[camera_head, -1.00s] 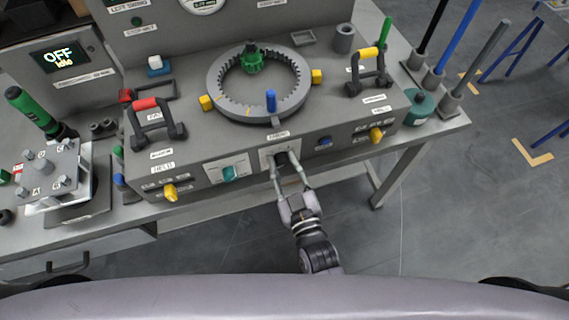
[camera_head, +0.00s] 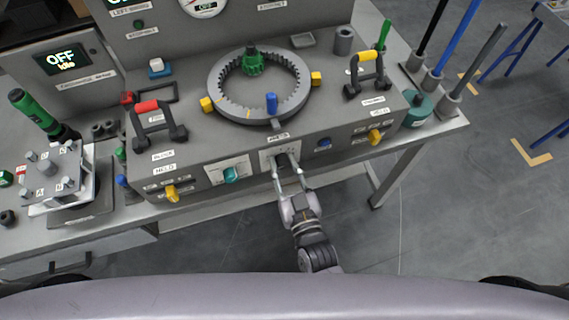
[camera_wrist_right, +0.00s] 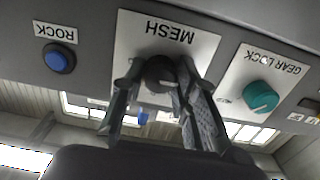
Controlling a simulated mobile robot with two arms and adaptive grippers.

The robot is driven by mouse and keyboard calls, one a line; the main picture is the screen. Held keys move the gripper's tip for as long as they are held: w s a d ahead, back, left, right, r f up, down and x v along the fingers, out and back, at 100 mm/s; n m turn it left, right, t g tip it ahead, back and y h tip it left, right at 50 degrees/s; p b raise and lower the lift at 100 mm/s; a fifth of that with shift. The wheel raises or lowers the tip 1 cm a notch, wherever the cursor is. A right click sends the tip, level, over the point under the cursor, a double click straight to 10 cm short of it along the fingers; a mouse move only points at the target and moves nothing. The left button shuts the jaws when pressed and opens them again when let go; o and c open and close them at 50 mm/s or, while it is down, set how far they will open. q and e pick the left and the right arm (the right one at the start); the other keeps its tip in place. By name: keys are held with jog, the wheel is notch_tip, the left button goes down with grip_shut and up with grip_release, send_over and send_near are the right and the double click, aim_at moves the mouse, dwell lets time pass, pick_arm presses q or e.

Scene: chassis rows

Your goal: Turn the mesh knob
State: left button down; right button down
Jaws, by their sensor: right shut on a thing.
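The mesh knob (camera_wrist_right: 160,75) is dark and round, on a light plate labelled MESH (camera_wrist_right: 168,35) that appears upside down in the right wrist view. In the head view the plate (camera_head: 268,160) is on the front face of the grey chassis. My right gripper (camera_head: 289,172) reaches up to it from below. In the right wrist view its two fingers (camera_wrist_right: 158,92) are shut on the knob, one on each side. The fingers partly hide the knob in both views. My left gripper is not in view.
A teal gear lock knob (camera_head: 231,174) is left of the mesh plate and a blue rock button (camera_head: 324,144) right of it. Yellow knobs (camera_head: 375,137) sit further out. A toothed ring (camera_head: 216,96) lies on top. The floor in front is clear.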

jog(key=m+p, duration=0.1)
jog(key=m, duration=0.1)
jog(key=shift+r+m, duration=0.1)
jog(key=shift+m, duration=0.3)
jog(key=m, duration=0.2)
jog(key=shift+m, duration=0.4)
jog(key=m, duration=0.5)
jog(key=shift+m+p, duration=0.3)
jog(key=shift+p, duration=0.1)
jog(key=c, duration=1.2)
grip_release()
jog(key=shift+c, duration=0.2)
jog(key=v, duration=1.2)
